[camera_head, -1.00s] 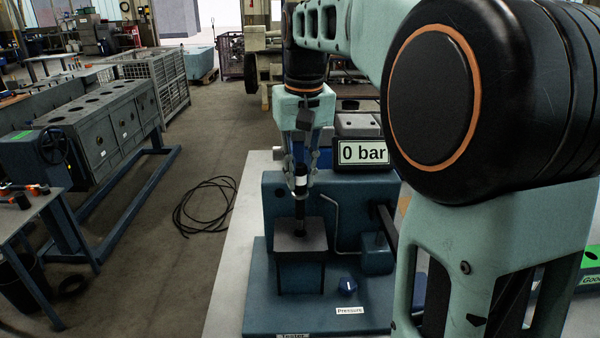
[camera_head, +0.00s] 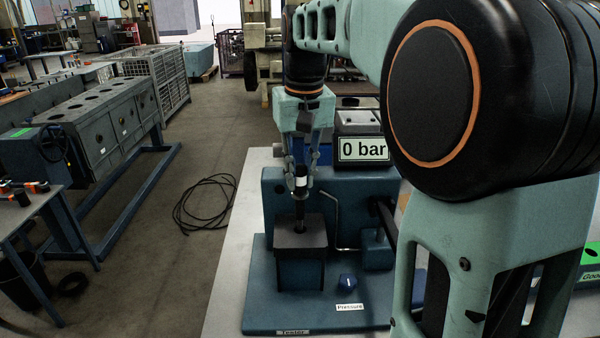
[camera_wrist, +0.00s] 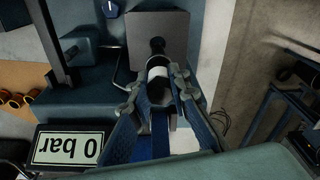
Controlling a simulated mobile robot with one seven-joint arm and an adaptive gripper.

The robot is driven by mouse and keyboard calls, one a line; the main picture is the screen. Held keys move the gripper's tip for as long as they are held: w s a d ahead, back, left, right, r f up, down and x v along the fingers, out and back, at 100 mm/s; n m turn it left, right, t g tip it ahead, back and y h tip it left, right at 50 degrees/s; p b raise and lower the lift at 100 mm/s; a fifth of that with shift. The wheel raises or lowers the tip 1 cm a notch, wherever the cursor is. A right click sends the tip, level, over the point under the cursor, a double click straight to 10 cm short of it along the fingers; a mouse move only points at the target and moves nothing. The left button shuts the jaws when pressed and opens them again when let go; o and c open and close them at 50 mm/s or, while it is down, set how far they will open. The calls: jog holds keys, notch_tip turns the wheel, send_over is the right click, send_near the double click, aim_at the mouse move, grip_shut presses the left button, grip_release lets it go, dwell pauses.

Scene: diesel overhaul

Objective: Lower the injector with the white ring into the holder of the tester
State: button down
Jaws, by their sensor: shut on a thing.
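The injector (camera_head: 301,182) is dark with a white ring and stands upright in my gripper (camera_head: 301,186), which is shut on it around its upper part. In the wrist view the injector (camera_wrist: 157,72) shows its white ring between the fingers of my gripper (camera_wrist: 158,85). The tester (camera_head: 345,210) is blue, with a dark block-shaped holder (camera_head: 285,241) at its front. The injector's lower end is over the top of the holder, near its middle. The holder's top (camera_wrist: 180,30) also shows in the wrist view.
A display (camera_head: 363,149) reading 0 bar stands behind the tester. A blue knob (camera_head: 347,283) sits beside the "Pressure" label (camera_head: 350,307). A thin pipe (camera_head: 337,220) runs just right of the holder. The pale bench (camera_head: 232,270) is clear on the left.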

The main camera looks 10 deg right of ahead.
aim_at(300, 193)
jog(key=shift+f+b, duration=0.65)
jog(key=shift+f, duration=0.7)
jog(key=shift+f+b, duration=0.85)
jog(key=shift+f, duration=0.8)
dwell(0.4)
jog(key=shift+f+b, duration=0.75)
jog(key=shift+f, duration=0.65)
jog(key=c, duration=1.7)
grip_release()
jog(key=shift+c, duration=0.2)
jog(key=shift+o, duration=0.6)
